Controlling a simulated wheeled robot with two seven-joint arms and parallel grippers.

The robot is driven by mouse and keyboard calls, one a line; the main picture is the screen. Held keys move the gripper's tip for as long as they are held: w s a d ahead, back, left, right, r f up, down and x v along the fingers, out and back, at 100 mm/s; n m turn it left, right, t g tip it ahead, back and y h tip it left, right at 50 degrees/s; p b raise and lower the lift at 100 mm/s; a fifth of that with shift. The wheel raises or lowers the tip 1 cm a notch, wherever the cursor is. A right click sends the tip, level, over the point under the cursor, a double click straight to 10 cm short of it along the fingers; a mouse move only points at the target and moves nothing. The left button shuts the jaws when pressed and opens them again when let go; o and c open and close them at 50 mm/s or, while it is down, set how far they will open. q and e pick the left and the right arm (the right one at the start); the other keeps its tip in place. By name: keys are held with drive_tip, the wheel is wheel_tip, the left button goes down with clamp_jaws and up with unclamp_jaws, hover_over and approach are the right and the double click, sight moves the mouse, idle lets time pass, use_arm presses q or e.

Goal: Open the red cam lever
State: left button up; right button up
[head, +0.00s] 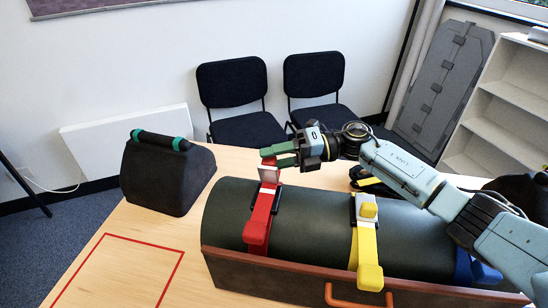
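The red cam lever (268,174) sits on a red strap (262,220) near the left end of a dark green roll (320,220). Its pale metal plate stands up from the strap, with a red tip on top. My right gripper (274,155) comes in from the right. Its green fingers are at the red tip, touching it or very close. I cannot tell whether they are closed on it. My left gripper is not in view.
A yellow strap with its lever (369,211) crosses the roll's middle, and a blue strap (475,268) its right end. The roll lies in a brown cradle with an orange handle (358,302). A black block (165,178) stands left. A red-outlined table area (120,272) is empty.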

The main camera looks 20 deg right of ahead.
drive_tip(key=b+v, duration=0.2)
drive_tip(key=v, duration=1.1)
drive_tip(key=shift+d, duration=0.2)
drive_tip(key=shift+r, duration=0.1)
drive_tip(key=shift+s, duration=0.1)
